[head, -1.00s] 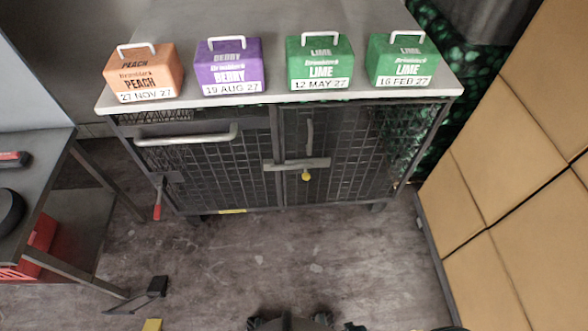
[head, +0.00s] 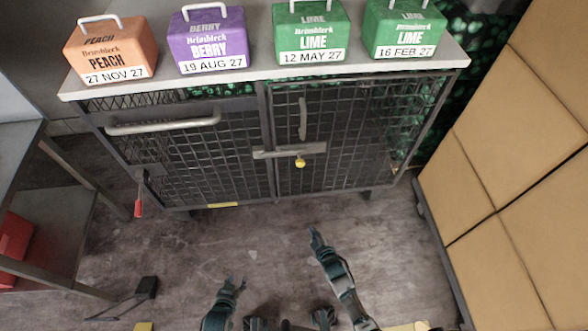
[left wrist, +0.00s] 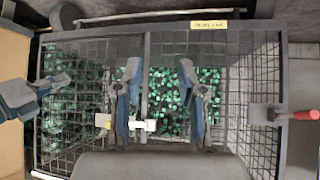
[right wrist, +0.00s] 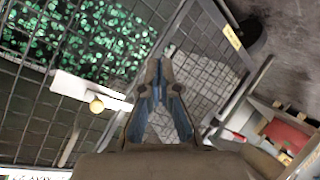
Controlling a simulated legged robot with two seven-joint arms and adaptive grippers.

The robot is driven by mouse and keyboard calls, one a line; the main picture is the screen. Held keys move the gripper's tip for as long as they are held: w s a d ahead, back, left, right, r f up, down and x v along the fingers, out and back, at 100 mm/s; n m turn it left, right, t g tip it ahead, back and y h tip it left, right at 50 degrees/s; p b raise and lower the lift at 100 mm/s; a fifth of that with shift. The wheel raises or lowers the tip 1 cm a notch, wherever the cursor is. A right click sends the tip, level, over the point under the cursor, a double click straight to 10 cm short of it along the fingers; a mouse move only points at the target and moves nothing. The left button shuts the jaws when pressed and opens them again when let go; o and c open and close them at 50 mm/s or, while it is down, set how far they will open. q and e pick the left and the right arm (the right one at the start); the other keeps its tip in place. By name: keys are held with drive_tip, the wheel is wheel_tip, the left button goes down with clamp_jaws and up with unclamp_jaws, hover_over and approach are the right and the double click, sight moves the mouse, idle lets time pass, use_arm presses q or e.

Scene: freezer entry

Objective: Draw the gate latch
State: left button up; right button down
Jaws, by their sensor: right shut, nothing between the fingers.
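The gate latch (head: 290,151) is a pale flat bar across the middle post of a mesh-fronted cabinet (head: 268,130), with a yellow knob (head: 300,162) at its right part. The latch bar lies level. My left gripper (head: 238,283) is open and empty, below and in front of the cabinet; the left wrist view shows the latch (left wrist: 140,124) beyond its parted fingers (left wrist: 165,92). My right gripper (head: 313,233) is shut and empty, also short of the gate. In the right wrist view, the latch (right wrist: 85,90) and knob (right wrist: 97,106) are left of its fingertips (right wrist: 158,66).
Labelled peach (head: 108,50), berry (head: 208,42) and lime (head: 311,32) boxes stand on the cabinet top. A long handle (head: 163,126) and a red-tipped lever (head: 138,208) are at the cabinet's left. Tan panels (head: 500,170) bound the right, a shelf rack (head: 45,215) the left.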

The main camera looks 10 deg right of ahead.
use_arm(q)
drive_tip(key=w+r+t+b, duration=0.1)
drive_tip(key=r+t+b, duration=0.1)
drive_tip(key=r, duration=0.6)
drive_tip(key=w+d+r+t+h+b, duration=0.1)
drive_tip(key=w+r+t+b, duration=0.1)
drive_tip(key=r, duration=0.6)
drive_tip(key=shift+w+d+t+b, duration=0.15)
drive_tip(key=shift+w+t+b, duration=0.15)
drive_tip(key=shift+t, duration=0.1)
use_arm(e)
drive_tip(key=w+a+r+n+t+y, duration=0.1)
drive_tip(key=w+a+r+n+t, duration=0.1)
drive_tip(key=w+r, duration=0.3)
drive_tip(key=w+a+r+n+t+y, duration=0.2)
drive_tip(key=w+a+r+n+t, duration=0.1)
drive_tip(key=r, duration=0.9)
drive_tip(key=shift+w+a+n+t, duration=0.15)
drive_tip(key=shift+w+n+t, duration=0.45)
drive_tip(key=shift+w+t, duration=0.3)
drive_tip(key=shift+w, duration=0.1)
